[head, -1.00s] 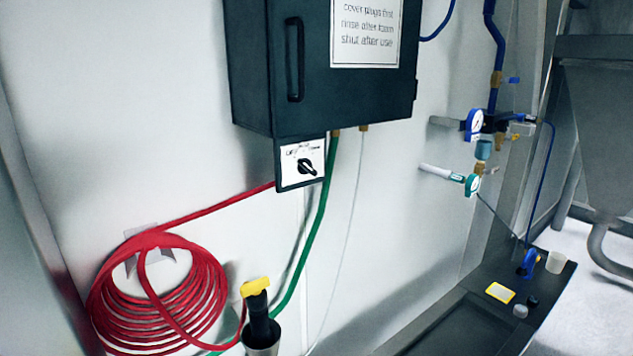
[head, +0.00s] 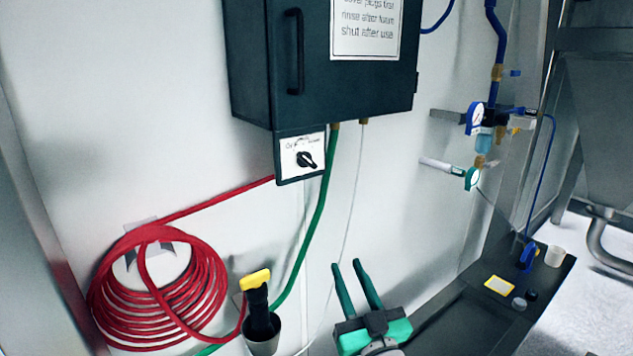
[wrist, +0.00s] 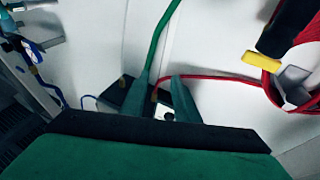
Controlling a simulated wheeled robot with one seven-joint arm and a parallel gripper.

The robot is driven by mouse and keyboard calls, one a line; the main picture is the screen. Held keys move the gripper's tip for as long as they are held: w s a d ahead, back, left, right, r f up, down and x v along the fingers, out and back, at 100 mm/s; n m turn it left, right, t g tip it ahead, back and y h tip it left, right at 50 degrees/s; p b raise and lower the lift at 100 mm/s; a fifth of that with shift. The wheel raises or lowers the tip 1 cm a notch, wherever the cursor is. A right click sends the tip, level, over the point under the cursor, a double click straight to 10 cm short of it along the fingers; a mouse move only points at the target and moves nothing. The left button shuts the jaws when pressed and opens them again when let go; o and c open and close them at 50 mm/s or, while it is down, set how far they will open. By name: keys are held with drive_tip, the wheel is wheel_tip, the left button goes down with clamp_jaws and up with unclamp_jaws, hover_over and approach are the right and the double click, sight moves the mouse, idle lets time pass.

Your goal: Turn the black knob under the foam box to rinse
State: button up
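The black knob (head: 306,160) sits on a white label plate (head: 290,146) under the dark foam box (head: 375,90). Its pointer slants down to the right; the plate's lettering is too blurred to read fully. My gripper (head: 347,264) is below and right of the knob, apart from it, with its two green fingers up and spaced apart. It is open and empty. In the wrist view my gripper (wrist: 158,85) points toward the box, and the white plate (wrist: 168,116) shows partly between the fingers, its lower part hidden by the gripper body.
A green hose (head: 318,215) and a thin pale line (head: 349,215) hang from the box near my fingers. A coiled red hose (head: 160,290) and a yellow-topped nozzle in a holder (head: 262,340) are at left. Valves and a gauge (head: 475,118) are at right.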

wheel_tip(320, 180, up, 12)
drive_tip(key=n+g+y, duration=0.2)
drive_tip(key=n+y, duration=0.2)
drive_tip(key=n, duration=0.2)
drive_tip(key=n+g, duration=0.4)
drive_tip(key=n, duration=0.3)
approach(310, 162)
drive_tip(key=shift+y, duration=0.4)
drive_tip(key=x, duration=0.8)
drive_tip(key=shift+w+d+f, duration=0.1)
drive_tip(key=shift+w+f, duration=0.1)
drive_tip(key=shift+f, duration=0.05)
drive_tip(key=shift+c, duration=0.3)
clamp_jaws()
